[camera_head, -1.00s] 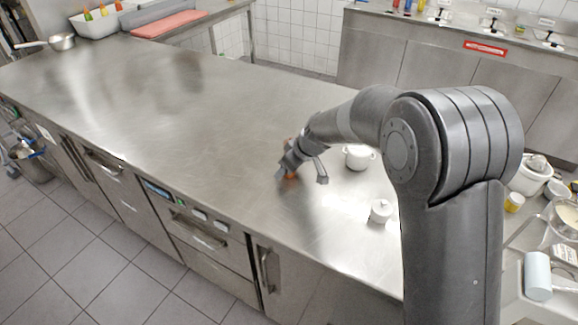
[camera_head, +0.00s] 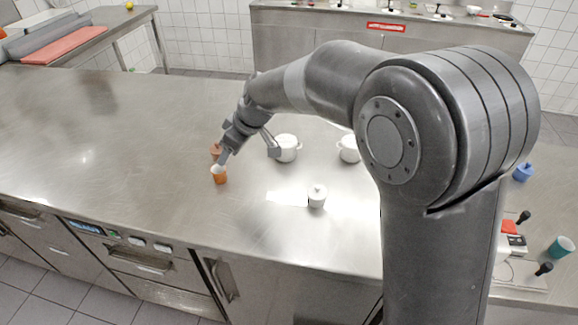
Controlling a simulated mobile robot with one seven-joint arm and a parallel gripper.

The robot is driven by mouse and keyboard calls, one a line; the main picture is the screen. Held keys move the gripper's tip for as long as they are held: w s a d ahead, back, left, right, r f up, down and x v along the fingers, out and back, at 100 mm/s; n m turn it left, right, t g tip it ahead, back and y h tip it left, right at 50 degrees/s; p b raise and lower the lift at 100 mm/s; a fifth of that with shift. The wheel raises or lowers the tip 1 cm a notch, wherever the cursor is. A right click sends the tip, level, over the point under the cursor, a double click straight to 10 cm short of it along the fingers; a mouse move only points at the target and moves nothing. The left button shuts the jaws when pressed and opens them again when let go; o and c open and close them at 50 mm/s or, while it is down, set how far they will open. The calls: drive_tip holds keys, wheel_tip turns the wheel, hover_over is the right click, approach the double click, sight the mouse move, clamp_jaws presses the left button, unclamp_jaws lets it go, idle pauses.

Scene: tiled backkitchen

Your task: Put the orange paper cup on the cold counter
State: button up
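The orange paper cup (camera_head: 219,177) stands upright on the steel counter (camera_head: 120,130), near the left finger of my gripper. The counter has drawers and a control panel on its front, as a cold counter would. My gripper (camera_head: 248,157) is open, its two fingers spread wide with nothing visible between them. The left finger is at the cup's upper rim in the picture; I cannot tell whether it touches. The right finger is beside a white lidded pot.
A small reddish-brown object (camera_head: 215,150) is just behind the cup, partly hidden by my gripper. White lidded pots (camera_head: 287,148) (camera_head: 348,149) and a small white lidded jar (camera_head: 317,196) stand to the right. The counter's left part is clear.

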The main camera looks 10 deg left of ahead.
drive_tip(key=s+d+r+m+t+h, duration=0.1)
drive_tip(key=s+d+r+m, duration=0.15)
drive_tip(key=d, duration=0.45)
drive_tip(key=s+d+r+m+t, duration=0.1)
drive_tip(key=d+r+m, duration=0.15)
drive_tip(key=d, duration=0.55)
drive_tip(key=s+d+r+m+t+h, duration=0.1)
drive_tip(key=d+r, duration=0.3)
drive_tip(key=d, duration=0.3)
drive_tip(key=s+d+f+m+t+h, duration=0.1)
drive_tip(key=s+d+m+h, duration=0.2)
drive_tip(key=s+d+m, duration=0.6)
drive_tip(key=s+d, duration=0.7)
drive_tip(key=d, duration=0.3)
drive_tip(key=shift+s+d+m+h, duration=0.2)
drive_tip(key=shift+d+m+h, duration=0.1)
drive_tip(key=shift+d+h, duration=0.1)
